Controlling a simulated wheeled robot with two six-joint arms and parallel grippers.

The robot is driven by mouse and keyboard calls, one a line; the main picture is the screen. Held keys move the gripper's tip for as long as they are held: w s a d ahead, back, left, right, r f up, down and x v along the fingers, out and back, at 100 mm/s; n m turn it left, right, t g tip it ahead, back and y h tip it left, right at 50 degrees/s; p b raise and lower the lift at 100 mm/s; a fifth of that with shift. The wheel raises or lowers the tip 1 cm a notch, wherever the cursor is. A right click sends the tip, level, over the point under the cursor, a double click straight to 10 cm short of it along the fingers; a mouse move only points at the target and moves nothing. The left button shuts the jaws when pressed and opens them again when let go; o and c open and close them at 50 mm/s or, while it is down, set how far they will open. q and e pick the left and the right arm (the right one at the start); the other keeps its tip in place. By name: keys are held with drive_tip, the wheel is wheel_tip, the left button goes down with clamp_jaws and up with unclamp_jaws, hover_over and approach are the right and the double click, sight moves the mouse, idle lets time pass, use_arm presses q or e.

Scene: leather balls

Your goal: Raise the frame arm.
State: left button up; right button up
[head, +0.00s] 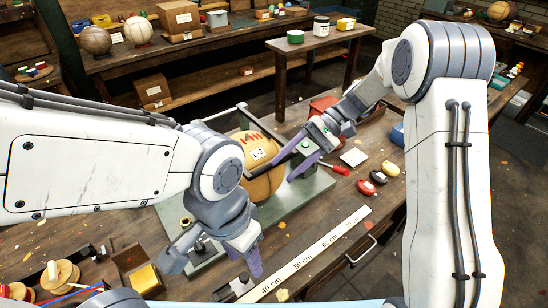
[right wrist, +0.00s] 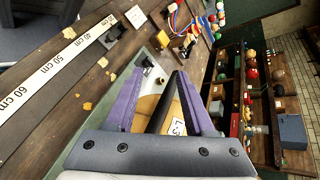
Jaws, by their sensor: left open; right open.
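An orange-tan ball (head: 262,178) with a white L-3 label sits on a grey-green base plate (head: 312,187). A dark bar (head: 290,148), which looks like the frame arm, runs close over the ball. My right gripper (head: 294,164) is open beside the ball and bar. In the right wrist view, the dark bar (right wrist: 168,103) lies between the open purple fingers of the gripper (right wrist: 160,74), with the ball's label behind. I cannot tell if the fingers touch it. My left gripper (head: 246,262) is open and empty, low near the plate's front edge.
A white ruler (head: 310,255) lies along the bench front. A red-handled tool (head: 334,169), small colored ovals (head: 378,177) and a white card (head: 353,157) lie at right. Thread spools (head: 61,273) and a yellow block (head: 144,279) are at lower left. Shelves stand behind.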

sight(283, 160)
drive_tip(key=w+d+f+m+t+y, duration=0.1)
drive_tip(key=w+d+m+y, duration=0.1)
drive_tip(key=w+d+y, duration=0.35)
drive_tip(key=shift+t+h, duration=0.3)
drive_tip(key=shift+h, duration=0.15)
drive_tip(key=p+x, duration=0.1)
drive_tip(key=x, duration=0.2)
drive_tip(key=p+x, duration=0.2)
drive_tip(key=w+p+x, duration=0.1)
drive_tip(key=x, duration=0.2)
drive_tip(key=shift+s+a+f+p, duration=0.15)
drive_tip(key=shift+a+f+p, duration=0.25)
drive_tip(key=shift+a+f, duration=0.2)
drive_tip(key=shift+a, duration=0.1)
clamp_jaws()
